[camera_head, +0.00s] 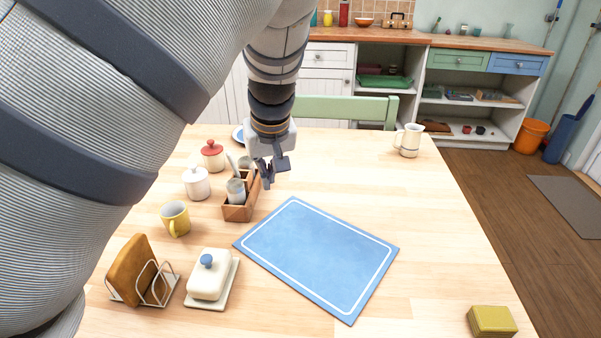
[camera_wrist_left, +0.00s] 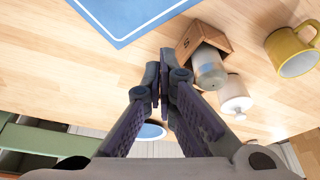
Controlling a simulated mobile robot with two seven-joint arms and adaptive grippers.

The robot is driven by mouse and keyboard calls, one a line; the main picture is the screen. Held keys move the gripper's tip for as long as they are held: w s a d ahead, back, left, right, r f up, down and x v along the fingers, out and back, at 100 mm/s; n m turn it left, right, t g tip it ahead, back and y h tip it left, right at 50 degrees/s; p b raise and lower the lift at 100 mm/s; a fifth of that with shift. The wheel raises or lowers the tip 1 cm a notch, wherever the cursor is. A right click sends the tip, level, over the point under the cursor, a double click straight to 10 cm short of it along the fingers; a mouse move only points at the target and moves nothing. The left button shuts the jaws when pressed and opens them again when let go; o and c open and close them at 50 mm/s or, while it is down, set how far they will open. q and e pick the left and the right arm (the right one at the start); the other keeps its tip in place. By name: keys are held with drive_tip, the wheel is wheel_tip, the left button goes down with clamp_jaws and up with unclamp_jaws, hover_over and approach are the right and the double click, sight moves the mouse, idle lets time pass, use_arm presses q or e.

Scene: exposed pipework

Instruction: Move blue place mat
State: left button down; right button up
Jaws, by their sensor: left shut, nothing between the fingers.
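The blue place mat (camera_head: 318,256) with a white border line lies flat and bare in the middle of the wooden table. Part of it also shows at the top of the left wrist view (camera_wrist_left: 132,18). My left gripper (camera_head: 268,182) is above the table, beyond the far left corner of the mat and close to the wooden caddy. In the left wrist view its fingers (camera_wrist_left: 163,92) are together with nothing between them. It is apart from the mat. My right gripper is in neither view.
Left of the mat stand a wooden caddy (camera_head: 237,212) with containers, a yellow mug (camera_head: 175,220), lidded jars (camera_head: 197,184), a butter dish (camera_head: 211,279) and a toast rack (camera_head: 160,285). A white jug (camera_head: 409,141) and yellow box (camera_head: 491,321) stand right. The right side is mostly clear.

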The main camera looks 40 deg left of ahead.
sight(266, 207)
use_arm(q)
drive_tip(key=x, duration=0.4)
drive_tip(key=b+x, duration=0.1)
drive_tip(key=x, duration=0.3)
drive_tip(key=shift+s+f, duration=0.2)
drive_tip(key=shift+f, duration=0.1)
drive_tip(key=shift+w+a+f, duration=0.2)
drive_tip(key=shift+a+f, duration=0.05)
drive_tip(key=shift+f, duration=0.25)
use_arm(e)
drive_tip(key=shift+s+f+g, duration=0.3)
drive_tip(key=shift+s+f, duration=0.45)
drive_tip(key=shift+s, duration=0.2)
